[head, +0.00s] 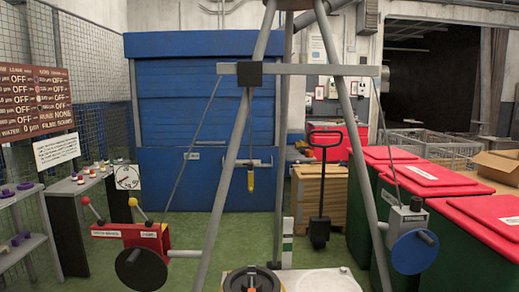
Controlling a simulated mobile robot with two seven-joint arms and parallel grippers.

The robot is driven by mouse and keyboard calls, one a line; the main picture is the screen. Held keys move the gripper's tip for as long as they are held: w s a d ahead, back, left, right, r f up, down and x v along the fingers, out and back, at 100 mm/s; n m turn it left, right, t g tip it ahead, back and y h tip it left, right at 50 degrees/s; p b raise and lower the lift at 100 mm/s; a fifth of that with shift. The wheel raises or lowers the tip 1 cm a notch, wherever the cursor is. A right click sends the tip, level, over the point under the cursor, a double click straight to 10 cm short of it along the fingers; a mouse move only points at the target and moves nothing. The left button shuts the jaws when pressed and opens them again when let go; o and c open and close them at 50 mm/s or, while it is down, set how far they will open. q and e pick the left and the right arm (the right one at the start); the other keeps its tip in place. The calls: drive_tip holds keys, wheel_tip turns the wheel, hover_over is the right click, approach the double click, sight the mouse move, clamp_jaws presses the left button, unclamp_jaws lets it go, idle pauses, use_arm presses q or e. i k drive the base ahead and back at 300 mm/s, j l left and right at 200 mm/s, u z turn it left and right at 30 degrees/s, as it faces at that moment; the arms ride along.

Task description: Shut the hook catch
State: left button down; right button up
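A small yellow and dark hook block (251,178) hangs on a thin line from a black block (249,74) on the grey crossbar of a tall grey frame (234,150). Its hook and catch are too small to tell whether the catch is open or shut. A red winch box (150,238) with a black wheel, and levers with red and yellow knobs near it, is at the left of the frame. A grey winch box (408,217) with a blue wheel is on the right leg. Neither of my grippers is in view.
A round dark wheel-like thing (252,280) and a white slab (320,281) are at the bottom centre. Green bins with red lids (430,180) crowd the right. Shelves (25,240) line the left. A black pallet-truck handle (323,180) stands behind. Green floor shows between.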

sight(250, 164)
drive_tip(key=i+j+z, duration=0.1)
drive_tip(key=i, duration=0.45)
drive_tip(key=i+j, duration=0.1)
drive_tip(key=i, duration=0.4)
drive_tip(key=i+j+z, duration=0.15)
drive_tip(key=i, duration=0.4)
